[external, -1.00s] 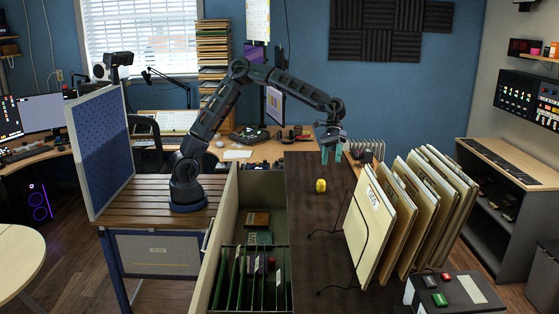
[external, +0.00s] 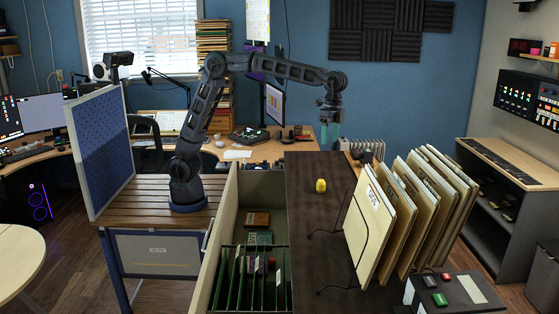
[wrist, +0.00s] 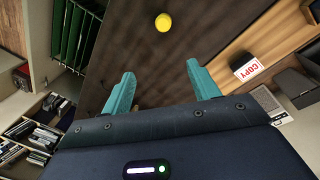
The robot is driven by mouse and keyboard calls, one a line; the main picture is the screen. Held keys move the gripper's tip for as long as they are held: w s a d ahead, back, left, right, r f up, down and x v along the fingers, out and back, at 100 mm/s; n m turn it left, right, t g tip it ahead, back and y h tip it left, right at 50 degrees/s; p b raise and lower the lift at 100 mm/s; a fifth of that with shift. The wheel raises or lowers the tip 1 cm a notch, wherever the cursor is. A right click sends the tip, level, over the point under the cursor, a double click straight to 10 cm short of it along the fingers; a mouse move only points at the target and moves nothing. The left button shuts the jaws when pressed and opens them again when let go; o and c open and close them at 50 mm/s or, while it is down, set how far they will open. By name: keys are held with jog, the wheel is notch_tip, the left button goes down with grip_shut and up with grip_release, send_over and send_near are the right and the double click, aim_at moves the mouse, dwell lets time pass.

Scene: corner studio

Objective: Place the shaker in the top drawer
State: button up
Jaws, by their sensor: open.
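A small yellow shaker (external: 320,185) stands on the dark brown cabinet top (external: 312,235). It also shows in the wrist view (wrist: 163,22), near the top edge, ahead of the fingers. My gripper (external: 330,136) is above the far part of the cabinet top, higher than the shaker and apart from it. Its teal fingers (wrist: 163,88) are spread with nothing between them. The open top drawer (external: 219,245) extends left of the cabinet top. It holds green hanging files (external: 250,278) at the near end and a few small boxes (external: 257,219) farther back.
Upright boards in a wire rack (external: 385,215) stand right of the shaker, with a black cable beside them. A wooden bench (external: 150,200) carries my arm's base. The cabinet top around the shaker is clear. A box marked COPY (wrist: 248,70) shows in the wrist view.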

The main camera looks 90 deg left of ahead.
notch_tip(320, 180, up, 8)
jog(key=s+m+y, duration=0.1)
jog(key=s+m, duration=0.2)
jog(key=m, duration=0.1)
send_near(321, 181)
jog(key=shift+t, duration=0.4)
jog(key=f, duration=1.1)
jog(key=shift+s+a+f, duration=0.1)
jog(key=shift+s+f, duration=0.15)
jog(key=shift+s, duration=0.1)
jog(key=c, duration=1.1)
jog(key=shift+r, duration=0.15)
notch_tip(321, 181, up, 20)
jog(key=w+a+f+n, duration=0.1)
jog(key=a+f+n, duration=0.2)
jog(key=a, duration=0.6)
jog(key=w+a+f+n, duration=0.2)
jog(key=a+f+n, duration=0.2)
jog(key=a, duration=0.5)
jog(key=w+a+f+n, duration=0.1)
jog(key=a+f+n, duration=0.3)
jog(key=a, duration=0.5)
jog(key=shift+w+a+n, duration=0.2)
jog(key=shift+w+n, duration=0.2)
jog(key=shift+n, duration=0.3)
